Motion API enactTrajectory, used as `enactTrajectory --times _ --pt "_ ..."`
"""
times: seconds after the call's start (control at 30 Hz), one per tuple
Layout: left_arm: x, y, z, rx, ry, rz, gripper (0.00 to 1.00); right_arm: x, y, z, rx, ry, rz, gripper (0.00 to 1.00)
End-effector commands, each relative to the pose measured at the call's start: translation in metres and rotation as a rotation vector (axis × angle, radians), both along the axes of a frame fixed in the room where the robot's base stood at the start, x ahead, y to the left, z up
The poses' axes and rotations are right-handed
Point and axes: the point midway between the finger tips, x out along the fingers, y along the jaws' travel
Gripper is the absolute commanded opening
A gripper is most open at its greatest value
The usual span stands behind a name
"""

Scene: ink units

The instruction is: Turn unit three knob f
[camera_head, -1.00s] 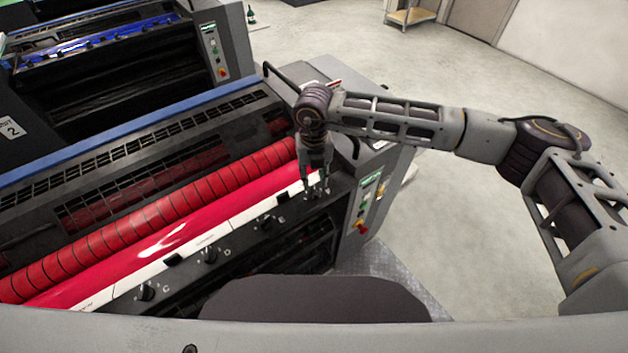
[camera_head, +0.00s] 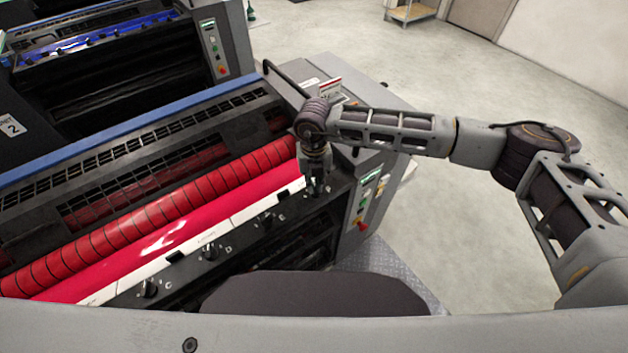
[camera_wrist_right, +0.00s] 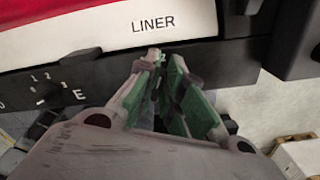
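My right gripper (camera_head: 318,190) points down at the right end of the knob row on the near press unit. In the right wrist view its green-padded fingers (camera_wrist_right: 164,62) lie close together at the tips, at the dark bar below the white LINER strip (camera_wrist_right: 150,25). Knob f is hidden at the fingers; I cannot tell whether they grip it. Knob E (camera_head: 266,218) is the neighbour to the left and also shows in the wrist view (camera_wrist_right: 48,92), beside its number scale. Knobs D (camera_head: 210,253) and C (camera_head: 149,288) follow further left. My left gripper is out of view.
A red roller (camera_head: 150,215) and a glossy red sheet run behind the knobs. A side panel with buttons (camera_head: 366,200) stands right of my gripper. A second press unit (camera_head: 110,70) is at the back left. Open floor (camera_head: 470,220) lies to the right.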

Motion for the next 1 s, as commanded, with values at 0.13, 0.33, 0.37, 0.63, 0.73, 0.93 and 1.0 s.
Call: enactTrajectory --times 0.13,0.33,0.37,0.63,0.73,0.93,1.0 --pt "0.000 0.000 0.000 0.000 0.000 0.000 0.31 0.000 0.000 0.000 -0.001 0.000 0.000 0.00" --pt "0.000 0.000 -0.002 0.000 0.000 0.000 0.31 0.000 0.000 0.000 0.000 0.000 0.007 0.00" --pt "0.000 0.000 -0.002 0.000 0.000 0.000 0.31 0.000 0.000 0.000 0.000 0.000 0.009 0.00" --pt "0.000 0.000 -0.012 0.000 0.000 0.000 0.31 0.000 0.001 -0.001 0.000 -0.001 0.055 0.00" --pt "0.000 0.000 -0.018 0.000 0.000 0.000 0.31 0.001 0.001 -0.001 0.000 -0.002 0.085 0.00" --pt "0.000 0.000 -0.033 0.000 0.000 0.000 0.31 0.001 0.002 -0.002 0.001 -0.004 0.159 0.00" --pt "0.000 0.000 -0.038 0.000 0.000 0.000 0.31 0.000 0.003 -0.002 0.001 -0.004 0.189 0.00"
